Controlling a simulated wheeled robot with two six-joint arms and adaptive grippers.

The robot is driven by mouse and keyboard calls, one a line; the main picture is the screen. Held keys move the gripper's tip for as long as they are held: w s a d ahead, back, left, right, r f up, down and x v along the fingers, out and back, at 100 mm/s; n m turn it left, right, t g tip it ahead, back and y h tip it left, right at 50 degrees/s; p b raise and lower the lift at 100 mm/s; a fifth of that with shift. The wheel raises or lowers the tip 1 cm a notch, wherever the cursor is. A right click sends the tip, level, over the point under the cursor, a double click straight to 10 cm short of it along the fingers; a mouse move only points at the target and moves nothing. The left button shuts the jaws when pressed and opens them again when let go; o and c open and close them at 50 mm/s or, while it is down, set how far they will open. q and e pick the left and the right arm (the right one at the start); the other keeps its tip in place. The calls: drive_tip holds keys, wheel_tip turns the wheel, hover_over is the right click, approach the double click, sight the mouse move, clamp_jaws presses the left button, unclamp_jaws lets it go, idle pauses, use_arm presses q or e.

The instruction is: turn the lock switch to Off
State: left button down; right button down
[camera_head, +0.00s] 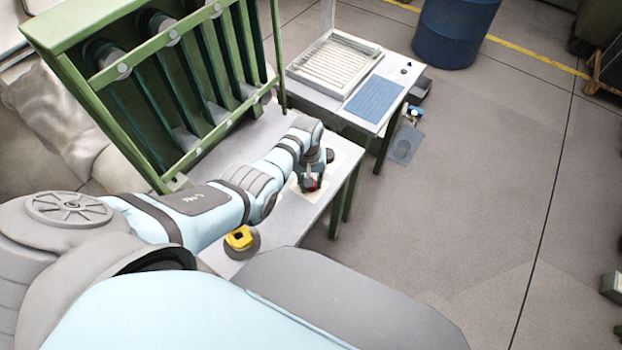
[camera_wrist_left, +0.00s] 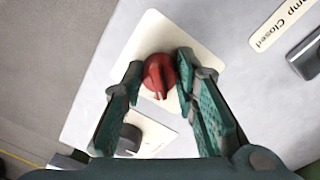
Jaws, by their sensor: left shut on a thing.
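The lock switch, a red rotary knob (camera_wrist_left: 158,75) on a cream plate (camera_wrist_left: 152,28), is on the grey panel (camera_wrist_left: 85,108). In the left wrist view its narrow pointer end points toward the bottom of the picture. My left gripper (camera_wrist_left: 160,70) has one finger on each side of the knob and is shut on it. In the head view a bit of the red knob (camera_head: 312,184) shows at the end of my left arm, with the left gripper (camera_head: 311,178) over it. No Off marking can be read. My right gripper is not in view.
A dark knob (camera_wrist_left: 130,138) on another plate lies close by, partly behind a finger. A label ending in "mp Closed" (camera_wrist_left: 281,22) is beside a dark switch (camera_wrist_left: 308,55). A yellow box-like control (camera_head: 240,239) sits nearer on the panel. The green extruder frame (camera_head: 165,80) stands behind.

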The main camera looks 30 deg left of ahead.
use_arm(q)
drive_tip(key=shift+m, duration=1.6)
drive_tip(key=c, duration=1.3)
unclamp_jaws()
drive_tip(key=shift+w, duration=0.1)
drive_tip(key=r, duration=1.2)
drive_tip(key=shift+a, duration=0.3)
